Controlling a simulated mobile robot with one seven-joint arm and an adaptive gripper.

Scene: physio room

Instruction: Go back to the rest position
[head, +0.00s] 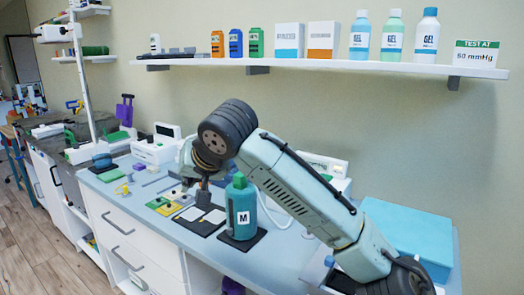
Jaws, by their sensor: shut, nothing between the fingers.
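My arm reaches in from the lower right, bends at a dark ribbed joint and points down over the counter (262,268). My gripper (203,192) is at its end, small and dark, low above black and white square pads (201,221). It is shut and shows nothing held. A teal bottle marked M (239,212) stands upright on a black pad just right of the gripper. Part of the wrist is hidden behind the thick arm joint.
Yellow and green pads with small parts (180,206) lie left of the gripper. A white device (157,148) stands behind them. A large blue box (407,232) sits at the right. A wall shelf (330,65) above holds gel bottles and boxes. Floor (40,255) at left is clear.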

